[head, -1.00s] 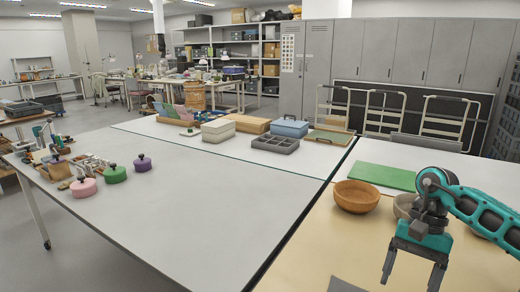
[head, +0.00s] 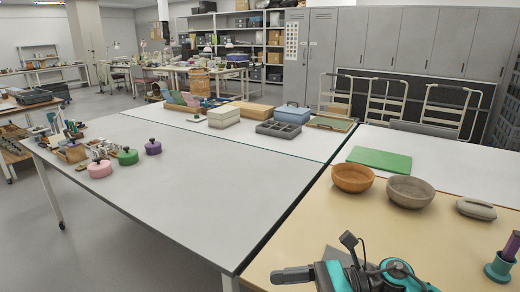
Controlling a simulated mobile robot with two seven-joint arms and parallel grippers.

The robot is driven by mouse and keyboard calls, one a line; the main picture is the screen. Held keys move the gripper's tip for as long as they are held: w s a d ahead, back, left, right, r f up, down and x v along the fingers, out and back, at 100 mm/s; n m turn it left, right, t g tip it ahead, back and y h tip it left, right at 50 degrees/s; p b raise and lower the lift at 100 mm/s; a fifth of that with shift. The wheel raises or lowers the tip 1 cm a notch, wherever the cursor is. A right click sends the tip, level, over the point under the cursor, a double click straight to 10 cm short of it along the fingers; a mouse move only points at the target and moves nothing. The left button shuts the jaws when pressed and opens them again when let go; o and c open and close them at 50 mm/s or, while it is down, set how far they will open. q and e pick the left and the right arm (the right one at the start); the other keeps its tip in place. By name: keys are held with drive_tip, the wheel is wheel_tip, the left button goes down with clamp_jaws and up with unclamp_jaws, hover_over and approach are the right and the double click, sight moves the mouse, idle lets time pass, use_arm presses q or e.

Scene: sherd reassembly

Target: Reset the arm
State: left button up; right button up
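My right arm is low at the bottom edge of the head view, over the front of the tan table (head: 455,240). Its gripper (head: 292,274) points left, with a dark finger seen from the side. I cannot tell how far its fingers are apart, and nothing is seen held in it. My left gripper is not in view. An orange-brown bowl (head: 352,180) and a grey-brown bowl (head: 410,192) stand apart from the arm on the tan table. A grey lidded oval dish (head: 476,209) is to their right.
A teal holder with a purple upright piece (head: 509,246) stands at the right edge. A green mat (head: 377,160) lies behind the bowls. A grey divided tray (head: 278,129) and boxes stand farther back. The large grey table's middle is clear.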

drive_tip(key=d+f+m+t+h+p, duration=0.1)
drive_tip(key=d+f+m+t+h, duration=0.2)
drive_tip(key=m+t, duration=0.9)
drive_tip(key=d+f+m+t+h+p, duration=0.1)
drive_tip(key=d+m+t+h, duration=0.3)
drive_tip(key=m, duration=1.7)
drive_tip(key=s+d+f+m+g+h, duration=0.5)
drive_tip(key=s+f+m, duration=0.6)
drive_tip(key=m, duration=0.5)
wheel_tip(320, 180, down, 2)
drive_tip(key=d+h, duration=0.1)
drive_tip(key=h, duration=0.1)
drive_tip(key=shift+s+h, duration=0.2)
drive_tip(key=shift+h, duration=0.2)
